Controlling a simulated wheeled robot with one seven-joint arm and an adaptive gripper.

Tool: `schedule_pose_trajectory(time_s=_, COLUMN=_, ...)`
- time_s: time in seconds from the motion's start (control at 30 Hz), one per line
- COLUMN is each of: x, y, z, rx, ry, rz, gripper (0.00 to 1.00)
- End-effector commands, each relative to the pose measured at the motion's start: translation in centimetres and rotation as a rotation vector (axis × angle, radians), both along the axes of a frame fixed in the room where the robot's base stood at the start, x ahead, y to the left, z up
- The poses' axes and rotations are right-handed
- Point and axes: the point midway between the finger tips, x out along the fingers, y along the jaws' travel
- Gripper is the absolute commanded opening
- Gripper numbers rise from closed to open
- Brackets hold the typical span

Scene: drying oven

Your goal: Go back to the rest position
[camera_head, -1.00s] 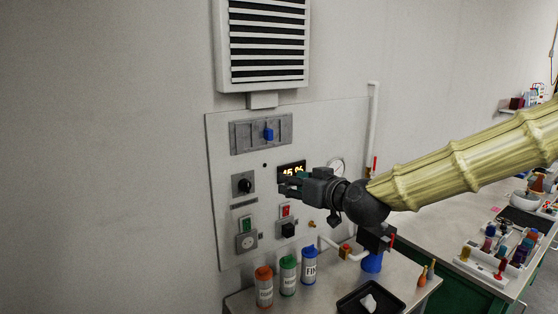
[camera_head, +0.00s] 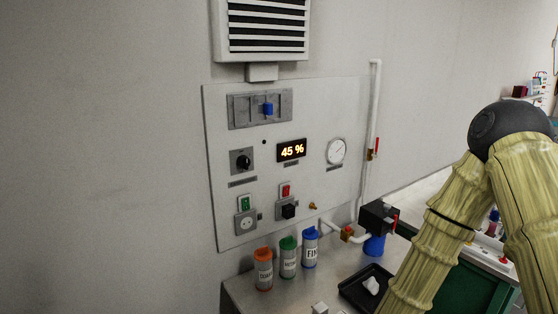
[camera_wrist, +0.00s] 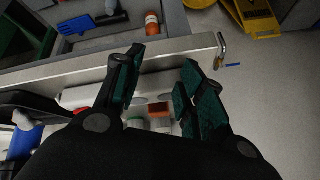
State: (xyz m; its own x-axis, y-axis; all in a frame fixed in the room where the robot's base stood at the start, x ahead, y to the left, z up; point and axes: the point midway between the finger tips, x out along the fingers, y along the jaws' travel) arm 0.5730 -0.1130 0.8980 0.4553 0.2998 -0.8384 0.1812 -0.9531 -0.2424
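My gripper (camera_wrist: 158,85) shows in the wrist view with its two green-padded fingers spread apart and nothing between the tips. It is out of sight in the head view, where only my folded arm stands at the right. The wall panel (camera_head: 222,215) is unobstructed in the head view. Its display (camera_head: 291,150) reads 45 %. A blue slider (camera_head: 268,109), a black knob (camera_head: 243,160) and a round gauge (camera_head: 336,151) are on the panel.
Orange-, green- and blue-capped canisters (camera_head: 264,270) stand on the counter below the panel. A black tray (camera_head: 351,290) with a white lump lies beside my arm. A white pipe (camera_head: 372,105) with a red-handled valve runs at the panel's right.

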Motion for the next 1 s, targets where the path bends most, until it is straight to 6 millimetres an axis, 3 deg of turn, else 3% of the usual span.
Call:
schedule_pose_trajectory(time_s=0.03, x=-1.9, y=-0.6, z=-2.7, rx=-0.017, ry=0.042, rz=-0.006, gripper=0.39)
schedule_pose_trajectory(time_s=0.2, x=-8.0, y=-3.1, z=-9.2, rx=-0.072, ry=0.173, rz=-0.045, gripper=0.39)
schedule_pose_trajectory(time_s=0.4, x=-16.4, y=-6.8, z=-16.1, rx=-0.156, ry=0.333, rz=-0.094, gripper=0.39)
schedule_pose_trajectory(time_s=0.5, x=-20.4, y=-8.6, z=-18.5, rx=-0.198, ry=0.403, rz=-0.116, gripper=0.39)
schedule_pose_trajectory(time_s=0.7, x=-25.5, y=-10.9, z=-20.9, rx=-0.257, ry=0.488, rz=-0.145, gripper=0.39)
schedule_pose_trajectory(time_s=1.0, x=-26.6, y=-11.5, z=-21.3, rx=-0.271, ry=0.507, rz=-0.155, gripper=0.39)
